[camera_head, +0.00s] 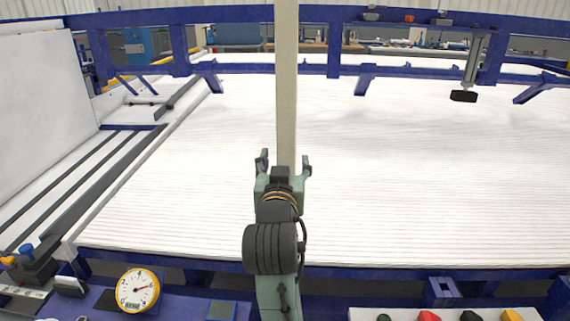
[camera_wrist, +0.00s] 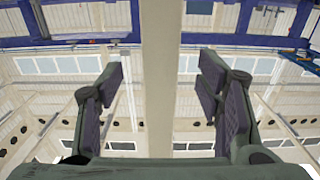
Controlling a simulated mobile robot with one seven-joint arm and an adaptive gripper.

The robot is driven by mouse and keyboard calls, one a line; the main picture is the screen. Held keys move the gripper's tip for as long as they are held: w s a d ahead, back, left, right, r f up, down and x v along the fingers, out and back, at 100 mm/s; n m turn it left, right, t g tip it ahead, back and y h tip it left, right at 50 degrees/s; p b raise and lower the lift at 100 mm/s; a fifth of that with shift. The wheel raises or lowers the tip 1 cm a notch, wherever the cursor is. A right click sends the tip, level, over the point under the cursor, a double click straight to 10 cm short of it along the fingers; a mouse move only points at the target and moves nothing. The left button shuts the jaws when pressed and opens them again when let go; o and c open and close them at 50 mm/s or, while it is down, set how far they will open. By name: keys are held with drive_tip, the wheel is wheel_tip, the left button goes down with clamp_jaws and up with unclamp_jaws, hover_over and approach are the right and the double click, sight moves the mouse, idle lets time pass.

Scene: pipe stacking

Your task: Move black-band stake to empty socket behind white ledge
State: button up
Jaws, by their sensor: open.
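My gripper (camera_head: 283,163) is upright at the centre of the head view, fingers spread. In the wrist view its two dark-padded fingers (camera_wrist: 168,90) are wide apart and point toward the ceiling. A pale upright bar rises in line with the gripper in the head view and passes between the fingers in the wrist view; I cannot tell what it belongs to. No black-band stake can be made out. A white ledge-like panel (camera_head: 402,313) shows at the lower right, cut off by the frame edge. No empty socket can be clearly identified.
A broad white slatted bed (camera_head: 420,180) with blue frame rails (camera_head: 400,272) fills the middle. A round gauge (camera_head: 138,289) stands at lower left. Green, red (camera_head: 428,316), black (camera_head: 471,316) and yellow (camera_head: 511,315) pieces sit by the panel. A dark-tipped post (camera_head: 463,96) hangs at upper right.

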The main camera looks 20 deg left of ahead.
sight(286, 54)
drive_tip(key=p+x, duration=0.1)
drive_tip(key=x, duration=0.6)
drive_tip(key=shift+w+a, duration=0.1)
drive_tip(key=shift+w, duration=0.1)
clamp_jaws()
idle(0.5)
drive_tip(key=shift+r, duration=0.1)
idle(0.4)
wheel_tip(286, 54, up, 9)
drive_tip(key=p, duration=0.8)
drive_tip(key=shift+r, duration=5.9)
